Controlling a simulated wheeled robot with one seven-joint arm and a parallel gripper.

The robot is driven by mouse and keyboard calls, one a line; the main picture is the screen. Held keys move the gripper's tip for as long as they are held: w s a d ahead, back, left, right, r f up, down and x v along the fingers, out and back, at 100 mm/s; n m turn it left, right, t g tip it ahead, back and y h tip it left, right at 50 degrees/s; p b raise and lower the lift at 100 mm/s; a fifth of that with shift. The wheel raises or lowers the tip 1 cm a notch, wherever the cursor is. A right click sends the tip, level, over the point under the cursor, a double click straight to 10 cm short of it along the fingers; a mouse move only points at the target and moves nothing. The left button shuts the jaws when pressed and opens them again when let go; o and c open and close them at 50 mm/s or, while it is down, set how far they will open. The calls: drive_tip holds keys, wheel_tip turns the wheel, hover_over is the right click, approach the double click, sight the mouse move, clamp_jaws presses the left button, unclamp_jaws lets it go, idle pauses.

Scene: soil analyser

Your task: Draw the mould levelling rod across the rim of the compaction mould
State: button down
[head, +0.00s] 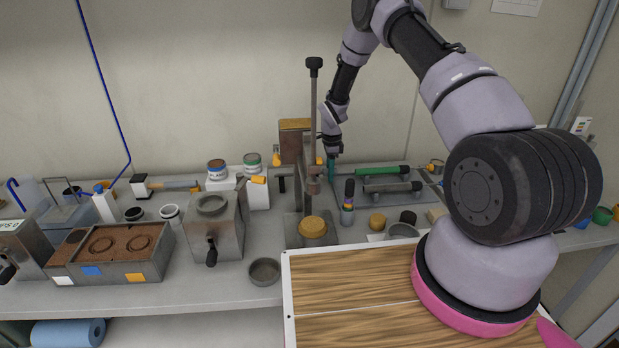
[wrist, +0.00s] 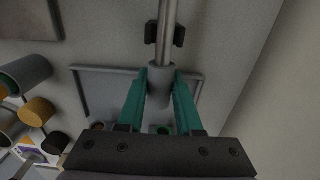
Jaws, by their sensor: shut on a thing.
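My gripper (head: 331,172) points down at the back of the bench, at the left end of a shallow tool tray. In the wrist view, the teal fingers (wrist: 160,88) are shut on a grey sleeve (wrist: 160,78) around a steel rod (wrist: 172,22), which looks like the levelling rod. The rod runs past a black two-pronged holder (wrist: 165,35); I cannot tell whether it touches it. In the head view my gripper hides the held part. A round tan top (head: 312,226), perhaps the compaction mould's fill, sits on a steel base to the left and nearer.
A tall rammer rod with a black knob (head: 314,66) stands just left of my gripper. A green-handled tool (head: 382,170) lies to the right. A banded cylinder (head: 348,196) and small plugs (head: 377,221) stand in front. A wood-topped board (head: 350,285) occupies the near side.

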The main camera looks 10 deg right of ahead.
drive_tip(key=shift+r, duration=3)
drive_tip(key=shift+d, duration=0.1)
